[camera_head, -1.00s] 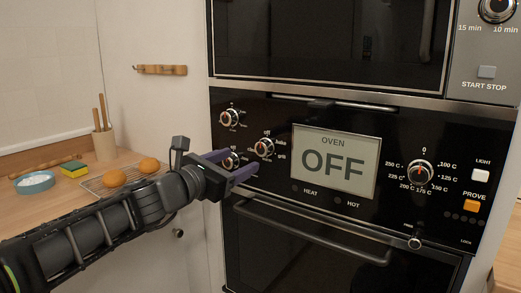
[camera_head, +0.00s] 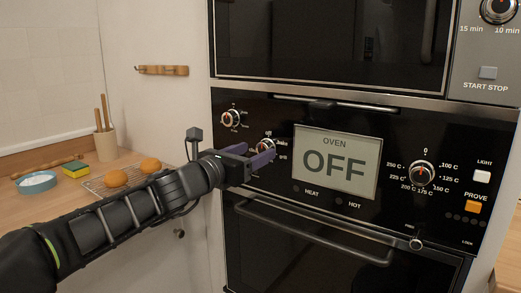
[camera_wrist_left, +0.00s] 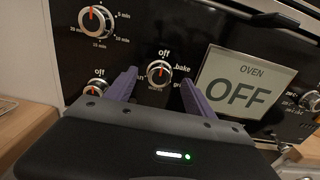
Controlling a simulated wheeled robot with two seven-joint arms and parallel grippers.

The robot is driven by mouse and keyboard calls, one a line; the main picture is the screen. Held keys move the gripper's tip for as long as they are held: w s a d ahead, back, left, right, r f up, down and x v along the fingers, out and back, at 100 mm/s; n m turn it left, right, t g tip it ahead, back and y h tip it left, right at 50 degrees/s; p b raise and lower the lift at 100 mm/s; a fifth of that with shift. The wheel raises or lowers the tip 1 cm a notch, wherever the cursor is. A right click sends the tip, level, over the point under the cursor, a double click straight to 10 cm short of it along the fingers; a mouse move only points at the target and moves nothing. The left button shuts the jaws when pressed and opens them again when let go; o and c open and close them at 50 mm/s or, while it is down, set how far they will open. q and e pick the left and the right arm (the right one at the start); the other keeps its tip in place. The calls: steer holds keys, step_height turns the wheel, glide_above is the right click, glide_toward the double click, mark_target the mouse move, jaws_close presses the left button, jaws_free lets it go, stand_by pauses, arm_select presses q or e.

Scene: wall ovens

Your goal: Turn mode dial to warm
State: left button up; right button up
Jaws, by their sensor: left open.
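The mode dial (camera_head: 266,144) is a round silver knob with a red mark, left of the oven display, partly hidden by my gripper in the head view. In the left wrist view the dial (camera_wrist_left: 158,71) shows whole, with "off" above it and "bake" at its upper right; its red mark points up toward "off". My left gripper (camera_head: 259,153) is open. Its purple fingers stand either side of the dial in the left wrist view; I cannot tell whether they touch it. The display (camera_head: 336,163) reads "OVEN OFF". My right gripper is not in view.
A minutes dial (camera_head: 230,118) sits at upper left, and another off dial (camera_wrist_left: 96,89) is beside the left finger. A temperature dial (camera_head: 421,174) is right of the display. The oven door handle (camera_head: 310,233) juts out below. Buns (camera_head: 116,178) lie on a rack on the counter.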

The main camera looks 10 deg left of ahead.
mark_target(262, 149)
arm_select(q)
steer(key=shift+x, duration=1.7)
steer(key=shift+c, duration=0.2)
steer(key=c, duration=1.3)
